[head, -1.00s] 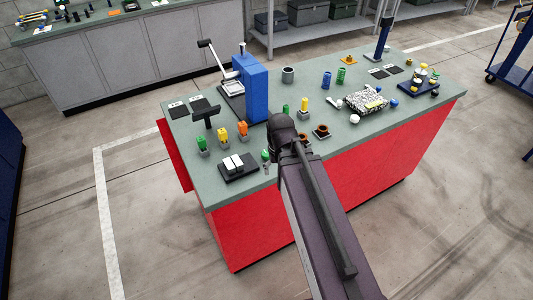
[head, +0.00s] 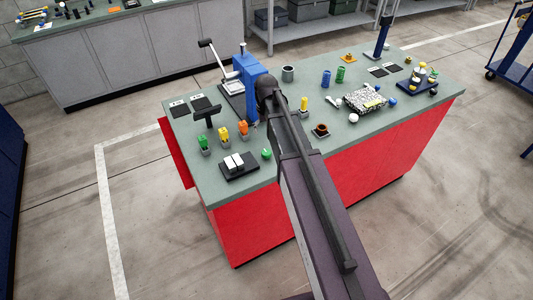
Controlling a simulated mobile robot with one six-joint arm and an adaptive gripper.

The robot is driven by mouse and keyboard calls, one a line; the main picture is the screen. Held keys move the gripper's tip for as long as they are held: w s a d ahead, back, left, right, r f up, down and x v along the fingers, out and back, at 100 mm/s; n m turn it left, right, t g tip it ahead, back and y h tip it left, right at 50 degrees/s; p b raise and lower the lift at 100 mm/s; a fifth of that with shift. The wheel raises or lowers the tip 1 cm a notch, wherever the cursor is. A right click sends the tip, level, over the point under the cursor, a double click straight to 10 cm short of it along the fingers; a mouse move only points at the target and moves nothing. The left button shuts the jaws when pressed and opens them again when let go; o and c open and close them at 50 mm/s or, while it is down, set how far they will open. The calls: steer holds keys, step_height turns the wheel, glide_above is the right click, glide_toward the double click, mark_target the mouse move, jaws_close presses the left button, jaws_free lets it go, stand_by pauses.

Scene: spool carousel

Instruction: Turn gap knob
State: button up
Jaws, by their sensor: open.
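A blue press (head: 247,70) stands near the back left of the green-topped bench, partly hidden by my arm. A small dark-topped post (head: 242,47) rises above it, and a lever with a black grip (head: 205,43) reaches out to its left. I cannot tell which part is the gap knob. My gripper (head: 256,123) is mostly hidden below my arm's dark end joint, in front of the press and near the orange piece. It is open; nothing shows in it. I cannot tell whether it touches anything.
Green, yellow and orange pieces (head: 222,134) stand in cups left of my gripper. A black T-shaped stand (head: 206,115) is beside them. A black tray with white blocks (head: 239,165) is at the front.

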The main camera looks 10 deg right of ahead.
mark_target(266, 152)
steer(key=shift+f, duration=0.15)
step_height(266, 152, down, 14)
steer(key=b, duration=1.3)
steer(key=shift+r+b, duration=0.25)
steer(key=shift+b, duration=0.15)
steer(key=c, duration=1.1)
